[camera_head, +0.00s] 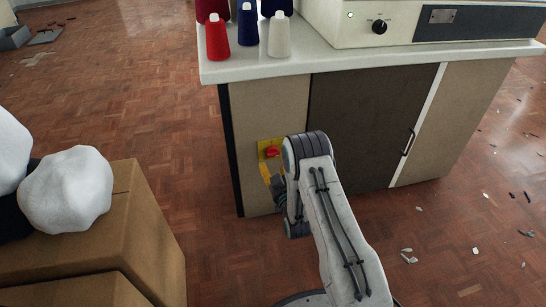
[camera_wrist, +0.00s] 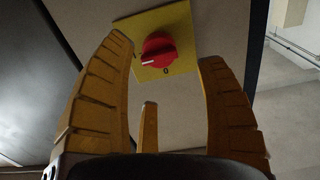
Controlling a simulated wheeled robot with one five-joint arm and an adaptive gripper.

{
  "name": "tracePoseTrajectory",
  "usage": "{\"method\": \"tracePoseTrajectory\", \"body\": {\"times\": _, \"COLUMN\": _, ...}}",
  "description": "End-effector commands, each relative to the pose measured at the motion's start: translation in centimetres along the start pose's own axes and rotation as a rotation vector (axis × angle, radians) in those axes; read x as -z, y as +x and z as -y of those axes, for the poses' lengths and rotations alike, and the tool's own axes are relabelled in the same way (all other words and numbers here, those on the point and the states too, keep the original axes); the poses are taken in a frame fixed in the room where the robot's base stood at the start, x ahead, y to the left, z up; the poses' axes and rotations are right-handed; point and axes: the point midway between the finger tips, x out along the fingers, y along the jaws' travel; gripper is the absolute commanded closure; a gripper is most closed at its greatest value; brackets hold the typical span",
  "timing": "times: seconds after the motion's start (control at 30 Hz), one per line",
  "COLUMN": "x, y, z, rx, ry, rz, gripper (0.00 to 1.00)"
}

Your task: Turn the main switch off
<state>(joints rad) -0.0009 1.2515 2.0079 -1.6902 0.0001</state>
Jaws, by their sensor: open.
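The main switch is a red rotary knob (camera_wrist: 158,49) on a yellow plate (camera_wrist: 181,22), fixed to the beige side panel of the cabinet. A white pointer mark shows on the knob's lower left, and a "0" is printed on the plate below the knob. In the head view the red knob (camera_head: 272,152) sits low on the panel, partly hidden behind my arm. My gripper (camera_wrist: 166,52) is open, its yellow fingers spread to either side of the knob. In the head view my gripper (camera_head: 267,174) is mostly hidden.
The white machine (camera_head: 345,22) with a black dial (camera_head: 379,27) and lit green lamp stands on the worktop (camera_head: 330,59). Thread cones (camera_head: 280,36) stand at its left. Cardboard boxes (camera_head: 135,225) with white lumps (camera_head: 68,190) stand at left. Floor debris lies at right.

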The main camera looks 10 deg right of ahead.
Motion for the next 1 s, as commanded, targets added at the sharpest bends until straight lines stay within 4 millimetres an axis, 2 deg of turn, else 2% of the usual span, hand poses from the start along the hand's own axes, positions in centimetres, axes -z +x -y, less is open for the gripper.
{"method": "tracePoseTrajectory", "body": {"times": 0.2, "x": -0.1, "y": 2.8, "z": 0.0, "rx": 0.0, "ry": 0.0, "rz": -0.003, "gripper": 0.34}}
{"method": "tracePoseTrajectory", "body": {"times": 0.43, "x": 0.0, "y": 4.7, "z": 0.0, "rx": 0.0, "ry": 0.0, "rz": -0.001, "gripper": 0.34}}
{"method": "tracePoseTrajectory", "body": {"times": 0.87, "x": 0.1, "y": 5.2, "z": 0.0, "rx": 0.0, "ry": 0.0, "rz": 0.002, "gripper": 0.32}}
{"method": "tracePoseTrajectory", "body": {"times": 1.0, "x": 0.1, "y": 5.2, "z": 0.0, "rx": 0.0, "ry": 0.0, "rz": 0.002, "gripper": 0.44}}
